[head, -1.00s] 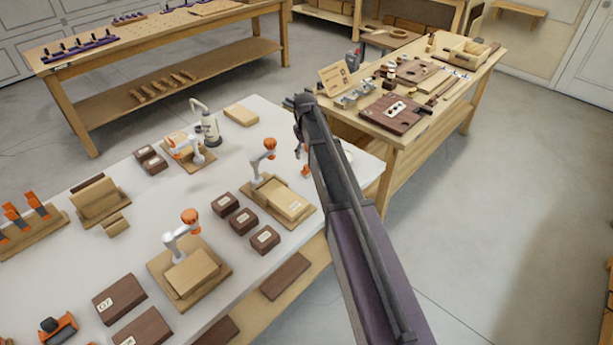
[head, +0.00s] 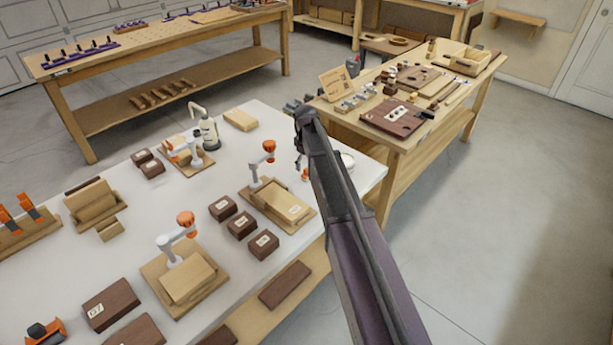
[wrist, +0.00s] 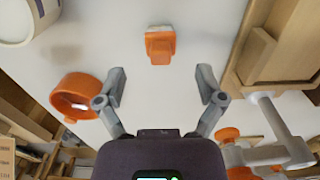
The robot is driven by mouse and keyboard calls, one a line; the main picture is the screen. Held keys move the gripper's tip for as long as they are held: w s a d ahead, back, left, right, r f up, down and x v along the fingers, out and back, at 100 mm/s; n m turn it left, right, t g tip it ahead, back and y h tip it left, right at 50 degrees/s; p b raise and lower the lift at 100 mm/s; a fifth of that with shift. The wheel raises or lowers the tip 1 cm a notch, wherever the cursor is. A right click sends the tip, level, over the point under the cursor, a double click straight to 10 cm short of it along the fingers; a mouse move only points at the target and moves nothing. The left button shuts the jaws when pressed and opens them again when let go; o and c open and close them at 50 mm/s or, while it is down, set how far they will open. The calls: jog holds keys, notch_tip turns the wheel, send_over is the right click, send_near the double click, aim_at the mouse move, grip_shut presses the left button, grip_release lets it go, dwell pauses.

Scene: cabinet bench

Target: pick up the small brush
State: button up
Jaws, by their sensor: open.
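A small orange piece with a pale stub on one end (wrist: 160,46) lies on the white bench top in the wrist view, ahead of my gripper (wrist: 161,84). It looks like the small brush, but I cannot make out bristles. My gripper is open, with nothing between its two grey fingers. The orange piece lies beyond the fingertips, roughly in line with the gap, and not touched. In the head view my gripper (head: 301,160) is over the right end of the white bench, and my arm covers part of that area. An orange bit (head: 305,174) shows beside it; I cannot tell which orange thing it is.
An orange ring (wrist: 75,96) lies left of the fingers in the wrist view. A white round container (wrist: 28,18) is at upper left. A wooden stand (wrist: 290,45) and a white jointed lamp-like arm (wrist: 280,130) are close on the right. Dark blocks (head: 241,224) stand farther left on the bench.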

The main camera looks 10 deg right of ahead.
aim_at(306, 169)
jog(key=shift+f, duration=0.1)
jog(key=shift+s+f+b, duration=0.1)
jog(key=shift+f+b, duration=2.45)
jog(key=shift+b, duration=0.05)
jog(key=c, duration=1)
